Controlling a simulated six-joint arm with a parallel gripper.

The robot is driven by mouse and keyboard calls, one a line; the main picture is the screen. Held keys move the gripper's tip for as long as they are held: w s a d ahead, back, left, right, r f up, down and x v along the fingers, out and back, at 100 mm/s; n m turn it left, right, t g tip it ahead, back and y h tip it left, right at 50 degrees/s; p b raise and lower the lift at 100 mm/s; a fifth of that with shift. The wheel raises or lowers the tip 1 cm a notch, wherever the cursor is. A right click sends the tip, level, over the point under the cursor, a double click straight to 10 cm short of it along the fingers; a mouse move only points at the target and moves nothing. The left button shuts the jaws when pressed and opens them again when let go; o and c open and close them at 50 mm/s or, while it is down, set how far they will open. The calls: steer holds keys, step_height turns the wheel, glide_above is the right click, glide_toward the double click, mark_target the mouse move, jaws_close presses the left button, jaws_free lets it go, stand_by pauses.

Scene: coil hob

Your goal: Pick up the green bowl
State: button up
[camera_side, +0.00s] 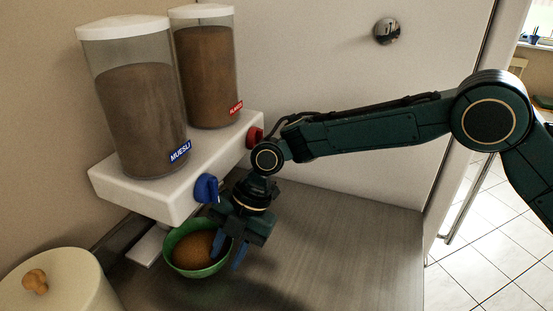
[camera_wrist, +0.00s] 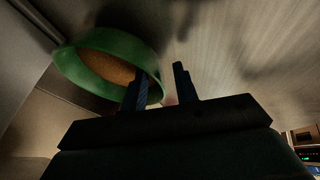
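The green bowl (camera_side: 184,265) stands on the counter under the blue-knobbed dispenser and holds brown cereal. My gripper (camera_side: 228,256) is at the bowl's right side, pointing down, with its blue fingers apart. One finger is at or over the bowl's rim and the other is outside it. In the wrist view the bowl (camera_wrist: 85,72) is at the upper left, and my gripper (camera_wrist: 160,85) is open with one finger overlapping the bowl's near edge. The gap between the fingers looks empty, and I cannot tell if a finger touches the bowl.
A white dispenser base (camera_side: 165,195) carries two cereal containers, labelled muesli (camera_side: 140,110) and another with a red label (camera_side: 208,75). Its blue knob (camera_side: 206,188) is close to my gripper. A cream lidded pot (camera_side: 60,285) is at the lower left. The counter (camera_side: 350,245) to the right is clear.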

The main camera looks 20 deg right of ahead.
jaws_close()
steer(key=shift+r, duration=0.15)
steer(key=shift+s+d+r, duration=0.6)
steer(key=shift+r, duration=0.15)
steer(key=s+d+r, duration=0.6)
steer(key=s+d, duration=0.2)
steer(key=shift+s+d+r, duration=0.15)
steer(key=shift+s+d, duration=0.15)
steer(key=shift+d, duration=0.05)
stand_by(0.6)
